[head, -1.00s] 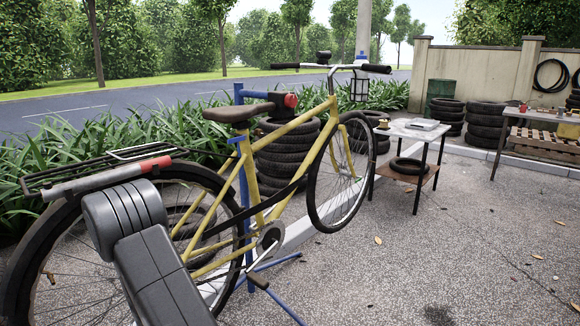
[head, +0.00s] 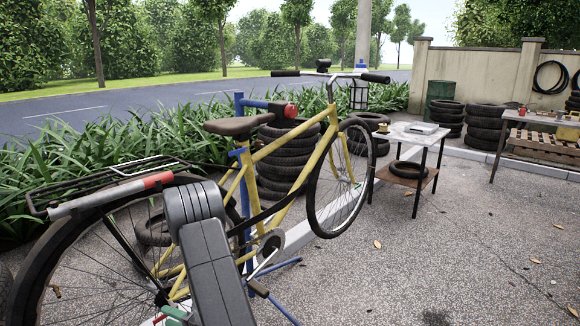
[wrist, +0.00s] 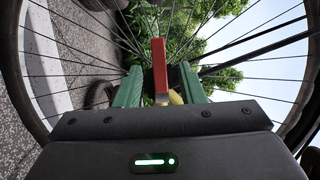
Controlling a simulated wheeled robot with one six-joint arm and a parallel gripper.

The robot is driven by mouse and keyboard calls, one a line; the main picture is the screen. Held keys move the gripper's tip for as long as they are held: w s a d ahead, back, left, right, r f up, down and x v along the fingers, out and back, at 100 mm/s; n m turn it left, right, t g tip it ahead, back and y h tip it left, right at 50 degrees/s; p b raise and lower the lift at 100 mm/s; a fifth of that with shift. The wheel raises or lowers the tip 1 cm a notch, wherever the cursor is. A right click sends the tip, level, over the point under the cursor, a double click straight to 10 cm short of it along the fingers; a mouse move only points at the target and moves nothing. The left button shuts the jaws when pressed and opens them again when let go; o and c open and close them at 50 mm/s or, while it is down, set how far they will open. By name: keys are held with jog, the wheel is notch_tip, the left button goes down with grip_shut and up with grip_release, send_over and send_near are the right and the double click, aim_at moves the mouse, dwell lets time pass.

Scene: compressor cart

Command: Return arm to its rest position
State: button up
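My gripper (wrist: 160,72) shows in the wrist view as two green fingers, apart, with gaps to a red bar-like piece (wrist: 159,55) between them. What this piece belongs to is not clear. Wheel spokes fill the view beyond the fingers. In the head view a green part of my gripper (head: 176,313) shows at the bottom edge, by the lower middle of the bicycle's rear wheel. Most of it is hidden behind my grey arm link, which stands in front of the wheel.
The yellow bicycle (head: 298,155) is held by a blue repair stand (head: 245,190). A black rear rack (head: 105,183) lies close to my arm. A small table (head: 433,140) stands farther right, before stacked tyres (head: 486,125).

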jog(key=shift+w+d+n+g+y+p, duration=0.15)
jog(key=shift+n+g+y+p, duration=0.1)
jog(key=shift+n+g, duration=0.35)
jog(key=shift+d+n+g+y+p, duration=0.15)
jog(key=shift+n+g+y, duration=0.15)
jog(key=shift+g, duration=0.5)
jog(key=shift+g, duration=0.3)
jog(key=shift+d+r, duration=0.1)
